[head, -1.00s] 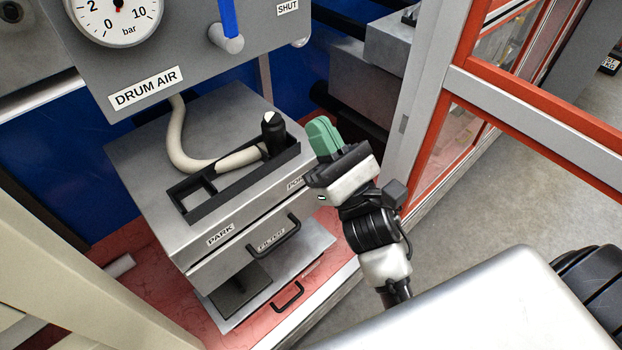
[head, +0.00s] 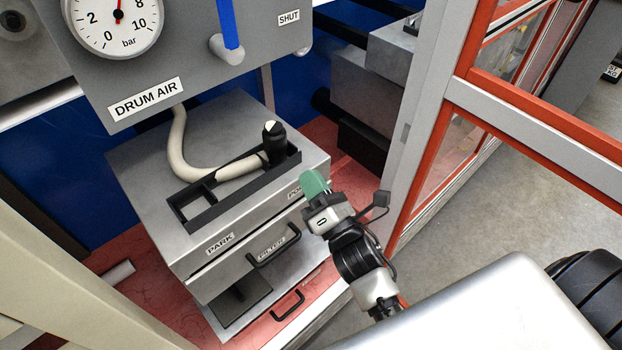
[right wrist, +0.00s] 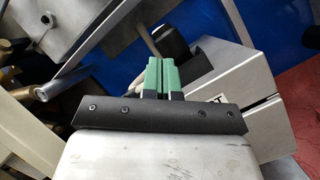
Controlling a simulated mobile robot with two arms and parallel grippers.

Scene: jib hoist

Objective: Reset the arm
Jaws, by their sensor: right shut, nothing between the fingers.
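My right gripper (head: 314,184) has green fingers and is shut with nothing between them. It is beside the right edge of the grey cabinet (head: 150,160), near its front corner. In the right wrist view the two green fingers (right wrist: 161,75) lie side by side. A black-tipped nozzle (head: 274,145) on a cream hose (head: 180,150) stands in the black tray (head: 190,216) on the cabinet top, apart from the gripper. My left gripper is not in view.
A panel marked DRUM AIR (head: 146,98) with a gauge and a blue lever (head: 229,25) hangs above the cabinet. Two black handles, upper (head: 273,247) and lower (head: 287,305), are on its front. A grey post and orange-framed door (head: 440,150) stand right. Open floor (head: 470,220) lies beyond.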

